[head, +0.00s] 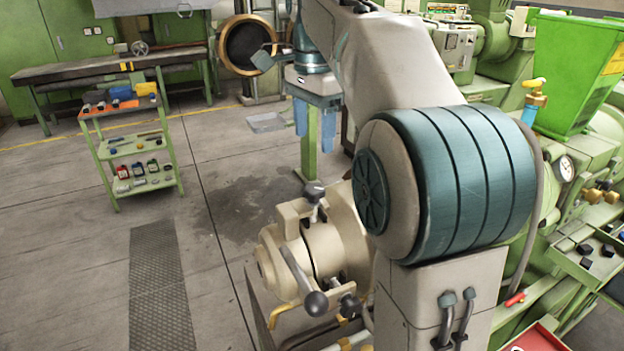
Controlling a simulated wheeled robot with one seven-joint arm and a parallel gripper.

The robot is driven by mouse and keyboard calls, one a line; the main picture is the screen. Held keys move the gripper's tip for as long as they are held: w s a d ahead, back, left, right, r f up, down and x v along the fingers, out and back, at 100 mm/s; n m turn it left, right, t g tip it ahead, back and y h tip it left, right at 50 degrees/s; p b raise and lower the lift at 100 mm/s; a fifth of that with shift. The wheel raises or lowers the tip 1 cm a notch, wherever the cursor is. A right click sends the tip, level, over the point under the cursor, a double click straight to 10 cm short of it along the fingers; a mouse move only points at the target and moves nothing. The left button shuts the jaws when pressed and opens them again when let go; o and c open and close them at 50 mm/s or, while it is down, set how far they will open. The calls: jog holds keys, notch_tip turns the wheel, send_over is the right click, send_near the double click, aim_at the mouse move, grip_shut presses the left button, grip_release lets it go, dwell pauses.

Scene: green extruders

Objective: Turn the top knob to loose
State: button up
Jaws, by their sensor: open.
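The top knob (314,190) is a dark grey knob on the upper clamp of a cream extruder head (282,262), in the lower middle of the head view. A second dark knob (316,303) on a lever and another (351,306) sit lower on the same head. My gripper (314,132) hangs above the top knob in the picture, with its two blue fingers apart and nothing between them. The fingers point down and appear clear of the knob. How far they are from it in depth I cannot tell. My arm hides part of the machine behind the head.
A green cart (135,150) with tools and bottles stands at the left, before a workbench (110,62). Green machinery with a gauge (564,169) and a green hopper (570,75) fills the right.

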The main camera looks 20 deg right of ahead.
aim_at(314, 187)
notch_tip(314, 187, down, 11)
jog(key=shift+f, duration=0.1)
dwell(0.3)
jog(key=c, duration=1)
